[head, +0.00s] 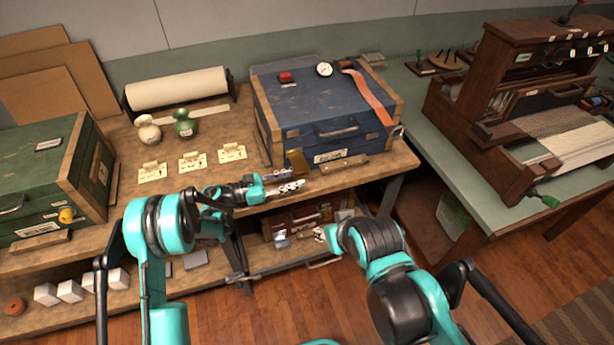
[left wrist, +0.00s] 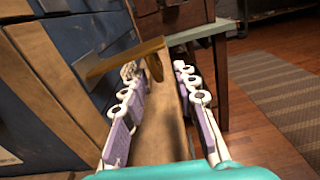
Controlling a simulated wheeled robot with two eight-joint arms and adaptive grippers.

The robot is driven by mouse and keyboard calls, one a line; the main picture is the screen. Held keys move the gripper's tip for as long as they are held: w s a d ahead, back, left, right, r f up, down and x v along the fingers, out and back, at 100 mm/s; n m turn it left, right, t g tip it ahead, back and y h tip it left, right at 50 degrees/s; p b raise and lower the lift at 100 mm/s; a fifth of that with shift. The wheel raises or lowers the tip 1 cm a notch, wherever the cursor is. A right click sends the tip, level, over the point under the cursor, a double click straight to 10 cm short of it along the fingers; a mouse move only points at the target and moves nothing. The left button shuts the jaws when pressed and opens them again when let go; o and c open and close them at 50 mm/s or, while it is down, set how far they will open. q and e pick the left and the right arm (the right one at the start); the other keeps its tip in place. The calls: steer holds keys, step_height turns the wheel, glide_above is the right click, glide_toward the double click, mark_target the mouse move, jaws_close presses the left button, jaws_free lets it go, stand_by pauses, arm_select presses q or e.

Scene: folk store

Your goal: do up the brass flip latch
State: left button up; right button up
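The brass flip latch (head: 297,160) is on the front face of the blue case (head: 325,108), near its left corner. In the left wrist view the brass latch (left wrist: 122,60) sticks out from the blue face as a flat plate, with a rounded brass part near the fingertips. My left gripper (head: 287,181) is just in front of the latch. In the left wrist view my left gripper (left wrist: 155,82) has its fingers apart, the left one close to the brass; contact is unclear. My right gripper (head: 321,234) is lower, before the bench's lower shelf; its fingers are too small to judge.
The case stands on a wooden bench (head: 355,181). A gauge (head: 324,69) and an orange strap (head: 372,98) lie on its lid. A green case (head: 50,180), two vases and paper tags are to the left. A loom (head: 530,100) stands on the right table.

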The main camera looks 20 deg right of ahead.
mark_target(298, 177)
arm_select(q)
steer(key=shift+d+b, duration=0.35)
steer(key=shift+d, duration=1.65)
jaws_close()
steer(key=shift+d+r, duration=0.1)
